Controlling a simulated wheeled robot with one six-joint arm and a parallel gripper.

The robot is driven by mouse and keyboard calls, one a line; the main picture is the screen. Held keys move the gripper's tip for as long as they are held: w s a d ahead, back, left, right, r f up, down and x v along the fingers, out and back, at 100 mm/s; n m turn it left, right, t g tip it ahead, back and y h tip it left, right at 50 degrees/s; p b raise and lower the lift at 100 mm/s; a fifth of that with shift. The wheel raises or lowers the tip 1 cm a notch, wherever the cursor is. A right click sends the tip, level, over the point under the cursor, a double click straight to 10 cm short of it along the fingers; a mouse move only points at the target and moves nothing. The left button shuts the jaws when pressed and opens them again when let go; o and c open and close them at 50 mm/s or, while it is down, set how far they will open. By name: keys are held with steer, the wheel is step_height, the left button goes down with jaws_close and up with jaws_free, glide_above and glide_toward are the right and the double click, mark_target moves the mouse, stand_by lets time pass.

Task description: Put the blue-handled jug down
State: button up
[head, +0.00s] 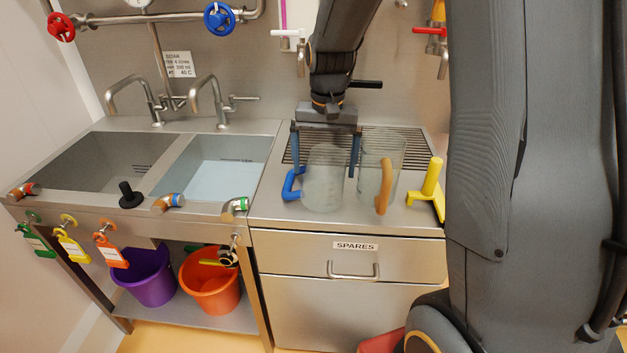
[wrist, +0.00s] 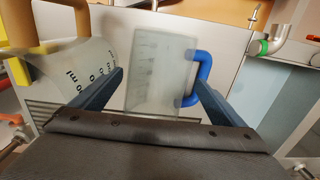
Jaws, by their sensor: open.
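The blue-handled jug (head: 322,182) is clear and stands upright on the steel counter, near the front of the slotted drain grate. Its blue handle (head: 291,185) points left in the head view. My gripper (head: 325,167) is open, with one blue finger on each side of the jug. In the wrist view, the jug (wrist: 157,75) shows between the fingers, with its blue handle (wrist: 203,80) on the right near one finger. Whether a finger touches the jug or handle, I cannot tell.
A clear jug with an orange handle (head: 384,186) stands close on the right. A yellow-handled tool (head: 430,185) is farther right. Two sinks are on the left; the right basin (head: 215,180) holds water. A black plug (head: 130,195) stands at the sink's front edge.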

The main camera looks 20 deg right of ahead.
steer(key=shift+f, duration=1.75)
steer(key=c, duration=1.3)
steer(key=shift+r, duration=0.15)
